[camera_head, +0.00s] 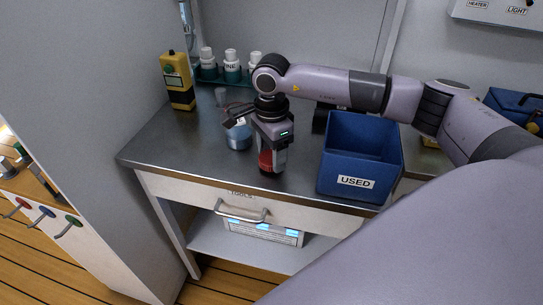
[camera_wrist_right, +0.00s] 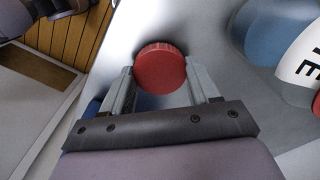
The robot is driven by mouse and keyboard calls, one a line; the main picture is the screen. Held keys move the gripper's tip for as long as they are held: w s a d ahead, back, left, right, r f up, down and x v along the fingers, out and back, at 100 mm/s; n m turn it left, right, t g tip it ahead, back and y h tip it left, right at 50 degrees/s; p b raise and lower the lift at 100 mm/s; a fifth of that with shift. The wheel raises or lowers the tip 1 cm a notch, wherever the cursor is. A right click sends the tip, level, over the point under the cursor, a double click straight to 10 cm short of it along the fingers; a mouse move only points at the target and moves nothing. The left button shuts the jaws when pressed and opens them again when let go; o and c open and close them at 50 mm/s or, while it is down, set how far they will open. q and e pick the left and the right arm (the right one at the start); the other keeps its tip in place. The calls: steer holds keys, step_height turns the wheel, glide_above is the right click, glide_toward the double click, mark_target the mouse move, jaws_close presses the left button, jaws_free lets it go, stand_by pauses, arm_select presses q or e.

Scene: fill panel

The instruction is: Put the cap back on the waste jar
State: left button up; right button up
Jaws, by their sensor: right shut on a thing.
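The red cap (camera_wrist_right: 160,68) is round and ribbed. It sits between the two fingers of my right gripper (camera_wrist_right: 160,78), which is shut on it. In the head view my right gripper (camera_head: 271,160) points down over the front of the steel worktop, with the red cap (camera_head: 266,159) partly hidden by the fingers. I cannot tell whether the cap touches the worktop. The waste jar (camera_head: 239,138) is blue and stands just left of and behind the gripper. In the right wrist view the jar (camera_wrist_right: 268,32) shows its white label at the right. My left gripper is out of view.
A blue bin marked USED (camera_head: 361,153) stands close to the right of the gripper. Several white-capped bottles (camera_head: 231,66) stand in a rack at the back. A yellow device (camera_head: 178,80) is at the back left. The left part of the worktop (camera_head: 165,139) is clear.

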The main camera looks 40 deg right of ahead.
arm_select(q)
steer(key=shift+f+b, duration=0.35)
arm_select(e)
step_height(320, 180, up, 19)
